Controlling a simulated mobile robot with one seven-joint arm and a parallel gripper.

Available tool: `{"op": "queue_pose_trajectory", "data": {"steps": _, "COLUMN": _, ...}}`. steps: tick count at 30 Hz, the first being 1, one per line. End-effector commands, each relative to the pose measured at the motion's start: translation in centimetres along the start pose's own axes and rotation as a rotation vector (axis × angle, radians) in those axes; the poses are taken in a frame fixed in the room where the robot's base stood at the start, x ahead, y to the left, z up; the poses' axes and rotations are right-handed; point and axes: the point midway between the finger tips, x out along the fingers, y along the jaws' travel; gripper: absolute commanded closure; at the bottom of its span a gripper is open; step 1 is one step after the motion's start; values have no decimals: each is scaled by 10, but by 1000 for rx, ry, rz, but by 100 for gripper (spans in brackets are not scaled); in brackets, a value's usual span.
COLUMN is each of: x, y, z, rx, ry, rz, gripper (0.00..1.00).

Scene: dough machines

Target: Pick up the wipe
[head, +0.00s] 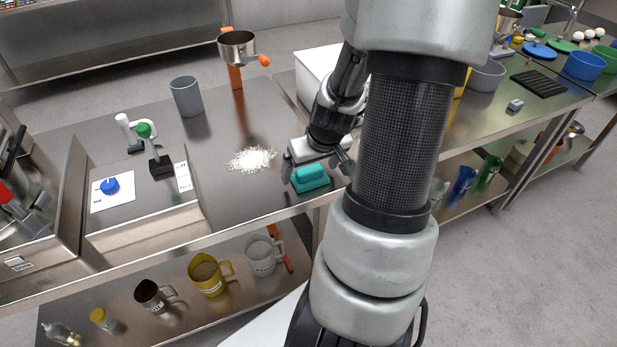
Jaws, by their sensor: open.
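The wipe appears to be the teal block (310,178) on the steel counter, close to its front edge. My gripper (318,176) is open directly above it, with one finger on each side of the block. The left finger is beside the block's left end and the right finger beside its right end. I cannot tell whether the fingers touch it. My arm hides the counter to the right of the block.
White powder (252,159) lies spread left of the block. A blue knob (110,185) and a green-topped lever (148,142) are at the left. Jugs (208,273) stand on the lower shelf.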

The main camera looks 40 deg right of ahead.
Motion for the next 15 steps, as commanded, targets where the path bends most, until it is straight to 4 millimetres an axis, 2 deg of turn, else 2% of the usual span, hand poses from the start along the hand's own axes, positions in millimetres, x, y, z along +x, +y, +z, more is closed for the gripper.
{"op": "queue_pose_trajectory", "data": {"steps": 3, "x": 12, "y": -1, "z": 0, "rx": -2, "ry": -1, "rz": -1, "gripper": 8}}
{"op": "queue_pose_trajectory", "data": {"steps": 11, "x": 13, "y": 0, "z": 0, "rx": 0, "ry": 0, "rz": 1, "gripper": 8}}
{"op": "queue_pose_trajectory", "data": {"steps": 15, "x": 13, "y": 0, "z": 0, "rx": -1, "ry": 0, "rz": 0, "gripper": 31}}
